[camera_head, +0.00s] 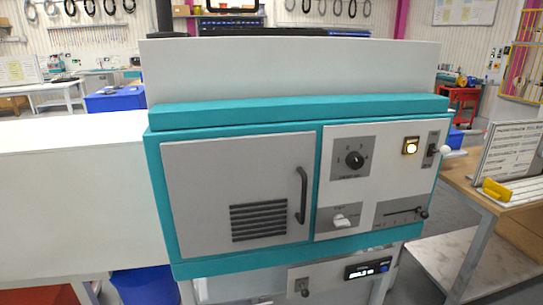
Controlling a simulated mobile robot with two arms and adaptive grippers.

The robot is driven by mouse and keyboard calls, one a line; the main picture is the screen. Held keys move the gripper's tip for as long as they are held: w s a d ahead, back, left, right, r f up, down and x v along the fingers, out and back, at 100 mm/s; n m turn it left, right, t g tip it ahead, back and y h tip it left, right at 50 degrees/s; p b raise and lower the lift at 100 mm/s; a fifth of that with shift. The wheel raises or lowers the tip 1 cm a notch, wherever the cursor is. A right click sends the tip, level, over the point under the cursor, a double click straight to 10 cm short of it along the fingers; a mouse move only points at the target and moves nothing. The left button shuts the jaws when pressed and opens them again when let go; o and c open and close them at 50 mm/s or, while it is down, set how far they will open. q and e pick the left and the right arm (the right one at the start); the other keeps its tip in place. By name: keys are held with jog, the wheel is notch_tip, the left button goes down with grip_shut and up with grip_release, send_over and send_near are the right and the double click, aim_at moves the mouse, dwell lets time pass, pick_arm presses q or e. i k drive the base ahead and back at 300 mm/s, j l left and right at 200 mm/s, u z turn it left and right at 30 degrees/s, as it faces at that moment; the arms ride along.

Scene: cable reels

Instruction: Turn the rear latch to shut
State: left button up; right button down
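A teal and grey machine (290,118) fills the middle of the view. Its front panel (375,185) carries a small white turn handle (342,221) on a grey plate, lying roughly sideways. A lever (440,150) with a white knob sits at the panel's upper right. A small dark latch or knob (303,286) is on the lower panel. I cannot tell which of these, if any, is the rear latch; the machine's back is hidden. Neither of my grippers is in view.
The machine's grey door (240,190) is closed, with a black handle (301,195). A wooden bench (470,185) stands at right, a white surface (70,200) at left.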

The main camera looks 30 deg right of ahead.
aim_at(339, 222)
jog(key=z, duration=1.55)
